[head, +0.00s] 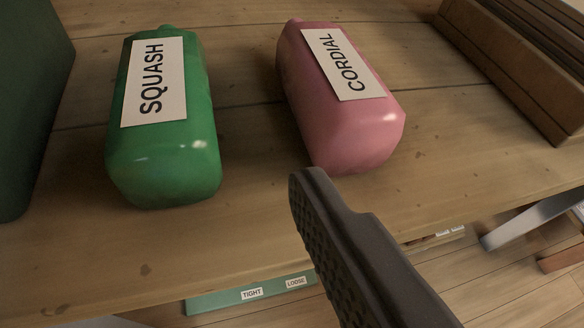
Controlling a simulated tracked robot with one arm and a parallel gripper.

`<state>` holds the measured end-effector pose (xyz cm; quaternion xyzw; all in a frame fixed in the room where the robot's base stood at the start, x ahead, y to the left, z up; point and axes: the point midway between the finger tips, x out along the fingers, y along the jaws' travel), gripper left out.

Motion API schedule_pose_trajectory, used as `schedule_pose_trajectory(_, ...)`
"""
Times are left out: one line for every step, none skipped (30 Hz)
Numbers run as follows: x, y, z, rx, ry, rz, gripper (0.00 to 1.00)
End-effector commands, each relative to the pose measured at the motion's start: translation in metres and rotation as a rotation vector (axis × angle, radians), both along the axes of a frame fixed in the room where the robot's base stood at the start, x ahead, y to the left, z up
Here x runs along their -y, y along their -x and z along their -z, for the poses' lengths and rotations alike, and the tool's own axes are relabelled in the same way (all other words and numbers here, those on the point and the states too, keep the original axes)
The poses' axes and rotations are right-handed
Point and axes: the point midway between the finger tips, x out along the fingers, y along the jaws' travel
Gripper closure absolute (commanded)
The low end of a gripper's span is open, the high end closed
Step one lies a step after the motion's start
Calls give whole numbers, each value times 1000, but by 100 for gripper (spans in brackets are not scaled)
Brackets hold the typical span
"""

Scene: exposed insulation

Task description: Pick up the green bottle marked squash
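The green bottle marked SQUASH (163,150) lies on its side on a wooden surface, at the left of the head view. Its white label faces up and its rounded base points toward me. A pink bottle marked CORDIAL (349,123) lies to its right, apart from it. One dark finger of my gripper (345,240) shows at lower centre, below the pink bottle and right of the green one. Its ridged inner pad is bare, with nothing against it. The other finger is out of view.
A dark green object (28,90) stands at the far left, close to the green bottle. A brown wooden box (510,70) is at upper right. The wooden surface (245,190) is clear between the bottles. Beyond its near edge, a green strip labelled TIGHT and LOOSE (273,291) sits lower.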

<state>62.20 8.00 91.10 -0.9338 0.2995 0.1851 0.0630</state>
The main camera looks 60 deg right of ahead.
Motion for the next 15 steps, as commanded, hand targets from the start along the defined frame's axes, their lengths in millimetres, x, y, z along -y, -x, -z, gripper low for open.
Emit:
schedule_pose_trajectory(3,-1,5,-6,7,6,15)
schedule_pose_trajectory(5,-3,7,-8,9,8,15)
schedule_pose_trajectory(9,-8,10,-8,10,10,15)
schedule_pose_trajectory(12,-11,12,-8,9,10,15)
schedule_pose_trajectory(15,-16,13,-6,9,11,15)
schedule_pose_trajectory(20,-22,16,-5,10,12,15)
schedule_pose_trajectory(22,-26,18,-4,10,12,15)
schedule_pose_trajectory(25,-30,20,-5,9,11,15)
schedule_pose_trajectory(29,-35,23,-6,8,10,15)
schedule_pose_trajectory(32,-39,25,-5,7,9,15)
schedule_pose_trajectory(34,-43,27,-6,8,8,15)
schedule_pose_trajectory(37,-48,29,-5,7,7,15)
schedule_pose_trajectory(39,-51,30,-4,8,8,15)
schedule_pose_trajectory(42,-54,31,-3,8,9,15)
schedule_pose_trajectory(44,-57,32,-3,8,10,15)
